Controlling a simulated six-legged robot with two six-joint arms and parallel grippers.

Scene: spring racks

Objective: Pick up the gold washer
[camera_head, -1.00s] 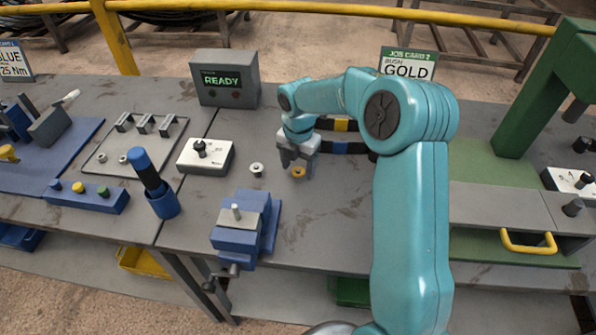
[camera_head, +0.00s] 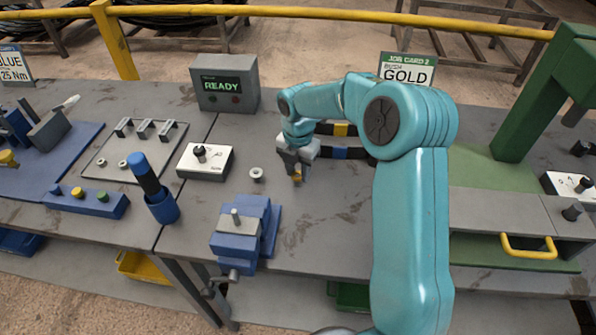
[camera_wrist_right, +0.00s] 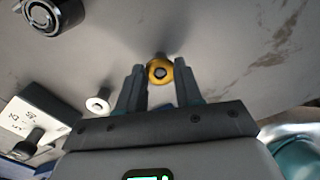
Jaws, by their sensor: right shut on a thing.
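The gold washer (camera_head: 297,177) is small and yellow with a dark hole, and sits between the fingertips of my right gripper (camera_head: 297,170) at the bench top. In the right wrist view the washer (camera_wrist_right: 159,71) shows at the tips of the two dark fingers (camera_wrist_right: 160,88), which are shut on it. I cannot tell whether the washer is clear of the bench. A silver washer (camera_head: 256,174) lies on the bench to the left, and it also shows in the right wrist view (camera_wrist_right: 97,104). My left gripper is not in view.
A blue vise (camera_head: 240,238) stands at the bench's front edge. A white control box (camera_head: 205,162) and a blue cup holding a tool (camera_head: 162,208) are to the left. A READY display (camera_head: 225,82) and a GOLD job card (camera_head: 407,69) stand behind. Bench right of the vise is clear.

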